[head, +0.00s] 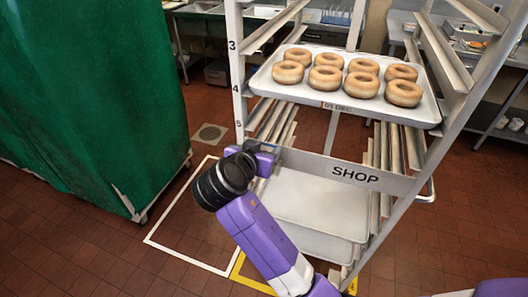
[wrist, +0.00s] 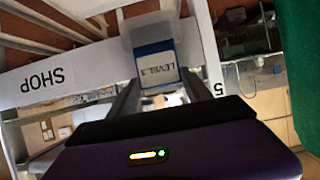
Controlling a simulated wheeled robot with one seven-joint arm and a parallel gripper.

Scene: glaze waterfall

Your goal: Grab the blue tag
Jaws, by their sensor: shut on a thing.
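The blue tag (wrist: 156,68) shows in the wrist view with a white upper part, a blue border and the printed word LEVEL and a character I cannot read surely. My gripper (wrist: 160,84) is shut on the tag, with one finger on each side of it. In the head view my gripper is by the left post of the rack, at the left end of the SHOP bar (head: 352,174); my own wrist hides the fingertips and the tag there. I cannot tell whether the tag still touches the rack.
An empty tray (head: 315,205) sits lower. A green covered cart (head: 90,100) stands at left. Tiled floor between them is clear, with white and yellow lines.

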